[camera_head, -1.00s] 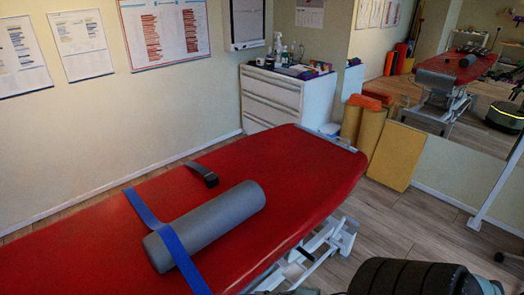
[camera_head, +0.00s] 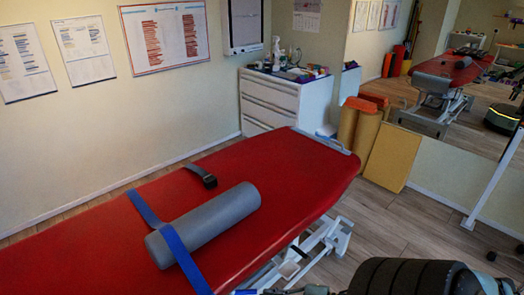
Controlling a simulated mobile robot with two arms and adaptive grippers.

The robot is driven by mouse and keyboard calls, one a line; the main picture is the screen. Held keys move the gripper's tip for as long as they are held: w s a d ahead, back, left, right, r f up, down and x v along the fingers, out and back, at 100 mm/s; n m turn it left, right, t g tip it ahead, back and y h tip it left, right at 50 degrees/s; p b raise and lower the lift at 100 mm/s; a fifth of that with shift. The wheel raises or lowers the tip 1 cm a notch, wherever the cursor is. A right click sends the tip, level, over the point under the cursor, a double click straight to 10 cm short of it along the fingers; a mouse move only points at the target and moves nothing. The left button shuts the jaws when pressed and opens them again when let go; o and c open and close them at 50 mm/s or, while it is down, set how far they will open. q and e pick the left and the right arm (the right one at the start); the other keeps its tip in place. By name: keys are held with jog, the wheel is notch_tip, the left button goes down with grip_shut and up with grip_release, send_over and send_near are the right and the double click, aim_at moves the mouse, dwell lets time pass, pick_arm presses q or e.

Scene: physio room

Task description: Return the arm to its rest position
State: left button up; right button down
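A red treatment table (camera_head: 285,185) runs from the lower left to the middle. A grey foam roller (camera_head: 215,222) lies across it, with a blue strap (camera_head: 165,232) crossing its left end. A dark strap with a buckle (camera_head: 203,176) lies on the red surface behind the roller. A black ribbed part (camera_head: 415,276) at the bottom right looks like my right arm. A small greenish-grey piece shows at the bottom edge left of it, too cut off to identify. Neither of my grippers can be made out.
A white drawer cabinet (camera_head: 275,103) with bottles and small items stands behind the table. Orange rolls (camera_head: 357,128) and a yellow block (camera_head: 394,158) lean by the mirror (camera_head: 445,75).

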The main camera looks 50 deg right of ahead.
jog(key=shift+s+d+r, duration=0.5)
jog(key=shift+s+d, duration=1.5)
jog(key=shift+s, duration=0.2)
jog(key=s+f+m+g+h, duration=0.3)
jog(key=s+f, duration=0.1)
jog(key=f, duration=0.9)
jog(key=s+f+m+g+h, duration=0.3)
jog(key=s+f, duration=0.1)
jog(key=f, duration=0.8)
pick_arm(q)
jog(key=shift+w+d+f, duration=0.15)
jog(key=shift+w, duration=0.4)
pick_arm(e)
jog(key=s+a+f+m+g, duration=0.1)
jog(key=s+a+f+g, duration=0.2)
jog(key=s+a+f, duration=0.3)
jog(key=s+a+f+m+g, duration=0.2)
jog(key=s+a+f+g, duration=0.2)
jog(key=a, duration=0.7)
notch_tip(320, 180, down, 3)
jog(key=shift+s+r, duration=0.1)
jog(key=shift+s, duration=0.8)
